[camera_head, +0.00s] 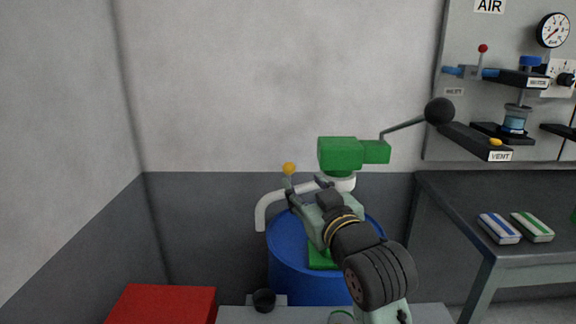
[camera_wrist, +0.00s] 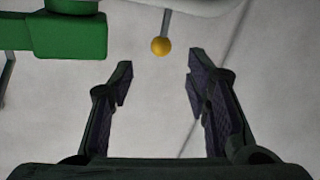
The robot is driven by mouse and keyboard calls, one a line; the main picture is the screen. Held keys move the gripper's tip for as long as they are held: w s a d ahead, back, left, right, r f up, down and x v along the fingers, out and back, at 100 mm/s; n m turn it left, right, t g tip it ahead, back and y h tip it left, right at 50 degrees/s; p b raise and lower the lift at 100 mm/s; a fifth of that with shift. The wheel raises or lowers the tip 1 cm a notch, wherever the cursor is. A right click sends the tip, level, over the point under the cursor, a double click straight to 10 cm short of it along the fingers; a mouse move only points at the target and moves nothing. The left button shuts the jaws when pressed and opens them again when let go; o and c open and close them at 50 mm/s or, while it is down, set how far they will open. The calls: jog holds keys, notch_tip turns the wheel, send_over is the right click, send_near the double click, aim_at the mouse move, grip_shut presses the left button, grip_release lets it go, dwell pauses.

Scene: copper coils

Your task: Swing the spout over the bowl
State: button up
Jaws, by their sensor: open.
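A white spout (camera_head: 268,206) runs left from under a green pump head (camera_head: 341,153) and bends down at its end. A yellow ball knob (camera_head: 289,168) stands on a short stem above the spout. A small dark bowl (camera_head: 264,301) sits low in front of the drum; in depth the spout's end appears behind it. My gripper (camera_head: 307,189) is open and empty, beside the spout and right of the knob. In the wrist view the knob (camera_wrist: 160,46) lies between the lines of my open fingers (camera_wrist: 158,72), just beyond their tips. The spout (camera_wrist: 190,6) crosses the top edge.
A blue drum (camera_head: 284,266) stands under the pump, partly hidden by my arm. A lever with a black ball (camera_head: 439,111) sticks out right of the pump. A red box (camera_head: 160,305) is at lower left. A bench (camera_head: 475,200) with two striped packs stands right.

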aim_at(291, 171)
jog(key=x, duration=1)
jog(key=shift+a, duration=0.1)
jog(key=shift+c, duration=0.3)
grip_shut()
